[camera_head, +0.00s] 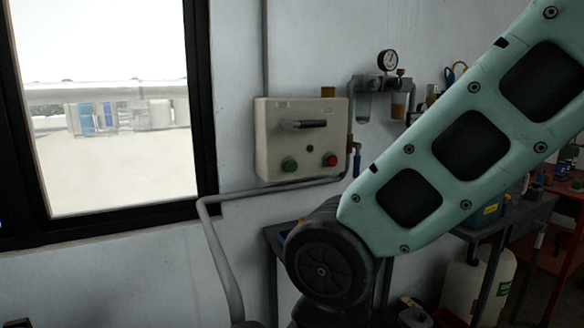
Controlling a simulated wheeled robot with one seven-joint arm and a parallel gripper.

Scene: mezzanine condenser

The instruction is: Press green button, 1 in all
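The green button (290,165) sits at the lower left of a beige control box (268,140) on the wall. A red button (330,160) is at the box's lower right, and a dark lever handle (303,124) lies across its upper part. Nothing covers the green button in this view. My pale green arm crosses from the upper right down to a dark joint below the box. My gripper is not in view.
A window (105,100) is left of the box. A grey pipe (222,262) bends below it. A pressure gauge (388,60) is mounted to the right. A dark workbench (270,238) stands below, partly hidden by my arm. A white container (470,290) stands at lower right.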

